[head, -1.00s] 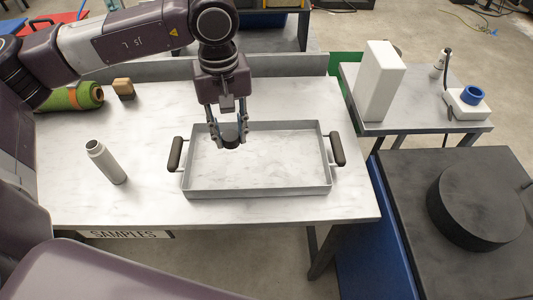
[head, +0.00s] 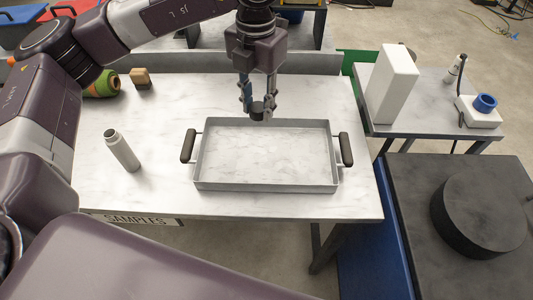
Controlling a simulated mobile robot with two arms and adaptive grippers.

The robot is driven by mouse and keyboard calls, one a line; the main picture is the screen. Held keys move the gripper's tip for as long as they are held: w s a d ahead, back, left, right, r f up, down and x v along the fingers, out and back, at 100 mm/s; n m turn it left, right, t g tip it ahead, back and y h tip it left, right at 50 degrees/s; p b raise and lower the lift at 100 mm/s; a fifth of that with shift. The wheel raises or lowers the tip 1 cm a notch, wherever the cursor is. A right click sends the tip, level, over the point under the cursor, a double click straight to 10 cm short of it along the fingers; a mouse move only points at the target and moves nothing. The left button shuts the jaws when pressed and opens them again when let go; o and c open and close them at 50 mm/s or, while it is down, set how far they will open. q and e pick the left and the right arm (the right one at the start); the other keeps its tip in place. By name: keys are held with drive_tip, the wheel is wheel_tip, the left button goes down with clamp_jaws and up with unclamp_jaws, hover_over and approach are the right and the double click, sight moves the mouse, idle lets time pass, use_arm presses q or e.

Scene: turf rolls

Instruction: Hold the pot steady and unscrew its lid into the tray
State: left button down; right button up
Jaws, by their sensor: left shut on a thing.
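The pot (head: 122,150) is a slim grey-white bottle with an open top. It stands upright on the left part of the marble-look table, with nothing holding it. The tray (head: 265,186) is grey metal with two dark handles and lies on the table to the right of the pot. Its floor looks empty. My left gripper (head: 258,111) points down at the tray's far edge and is shut on a small dark round lid (head: 257,114). The lid appears to be above the tray's back wall; its exact height is hard to tell. My right gripper is not in view.
A green and orange roll (head: 101,85) and a wooden block (head: 140,79) lie at the table's back left. A side table on the right holds a white box (head: 393,84) and a blue ring (head: 485,103). A black disc (head: 479,211) rests on a dark bench at lower right.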

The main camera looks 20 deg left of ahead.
use_arm(q)
drive_tip(key=n, duration=0.3)
drive_tip(key=r+n, duration=0.1)
drive_tip(key=shift+w+d+n, duration=0.25)
drive_tip(key=shift+n, duration=0.05)
drive_tip(key=n, duration=0.3)
drive_tip(key=n+p, duration=0.1)
drive_tip(key=shift+w+d+r+n, duration=0.2)
drive_tip(key=shift+r+n, duration=0.15)
drive_tip(key=shift+n, duration=0.05)
drive_tip(key=n, duration=0.4)
drive_tip(key=shift+w+d+r, duration=0.15)
drive_tip(key=shift+r, duration=0.2)
drive_tip(key=n, duration=0.4)
drive_tip(key=p, duration=0.6)
approach(267, 156)
wheel_tip(267, 156, down, 6)
drive_tip(key=shift+f, duration=0.35)
drive_tip(key=shift+b, duration=0.3)
